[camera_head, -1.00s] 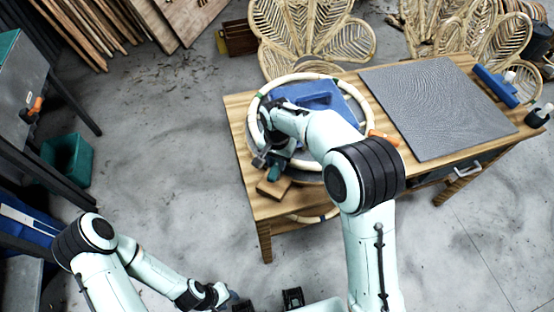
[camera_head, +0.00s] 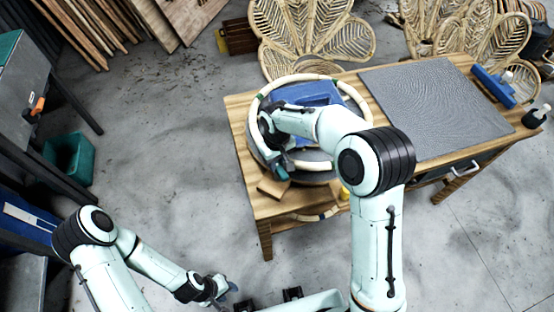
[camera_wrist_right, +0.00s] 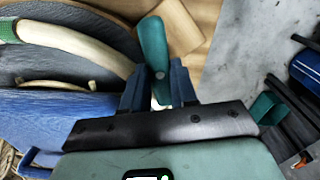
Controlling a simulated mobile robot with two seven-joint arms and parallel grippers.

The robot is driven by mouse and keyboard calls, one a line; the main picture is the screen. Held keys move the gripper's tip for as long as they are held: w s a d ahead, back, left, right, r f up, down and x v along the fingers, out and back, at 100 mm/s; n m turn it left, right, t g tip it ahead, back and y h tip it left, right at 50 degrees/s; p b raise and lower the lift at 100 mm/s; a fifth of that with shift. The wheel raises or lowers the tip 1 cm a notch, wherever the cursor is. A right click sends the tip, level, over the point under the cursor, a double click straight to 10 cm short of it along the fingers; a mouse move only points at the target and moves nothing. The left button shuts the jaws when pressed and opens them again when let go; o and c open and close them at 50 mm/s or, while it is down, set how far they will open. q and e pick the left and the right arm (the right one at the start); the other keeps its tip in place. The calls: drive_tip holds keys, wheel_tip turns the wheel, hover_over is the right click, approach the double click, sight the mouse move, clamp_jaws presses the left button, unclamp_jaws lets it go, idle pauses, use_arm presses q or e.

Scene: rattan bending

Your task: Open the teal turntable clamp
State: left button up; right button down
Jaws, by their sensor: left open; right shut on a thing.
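The teal clamp (camera_wrist_right: 152,45) shows in the right wrist view as an upright, rounded lever with a pivot pin near its lower end. My right gripper (camera_wrist_right: 157,78) has its two blue-grey fingers on either side of it, shut on the clamp. In the head view the clamp (camera_head: 281,172) is a small teal piece at the near-left rim of the round turntable (camera_head: 318,178), partly hidden by my right wrist. A pale rattan hoop (camera_head: 300,77) lies around the turntable top. My left gripper (camera_head: 228,291) is low in the head view, away from the table, open and empty.
A blue block (camera_head: 315,92) sits inside the hoop. A small wooden block (camera_head: 272,188) lies beside the clamp on the wooden table (camera_head: 240,125). A grey textured mat (camera_head: 435,105) covers the table's right part.

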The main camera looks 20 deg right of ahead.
use_arm(q)
drive_tip(key=shift+w+r+p, duration=0.5)
drive_tip(key=shift+w+r, duration=0.1)
drive_tip(key=shift+r, duration=0.2)
use_arm(e)
drive_tip(key=n, duration=0.6)
drive_tip(key=c, duration=0.9)
unclamp_jaws()
use_arm(q)
drive_tip(key=shift+w+r+p, duration=0.6)
drive_tip(key=shift+w+r, duration=0.15)
use_arm(e)
wheel_tip(320, 180, up, 14)
drive_tip(key=shift+f, duration=0.25)
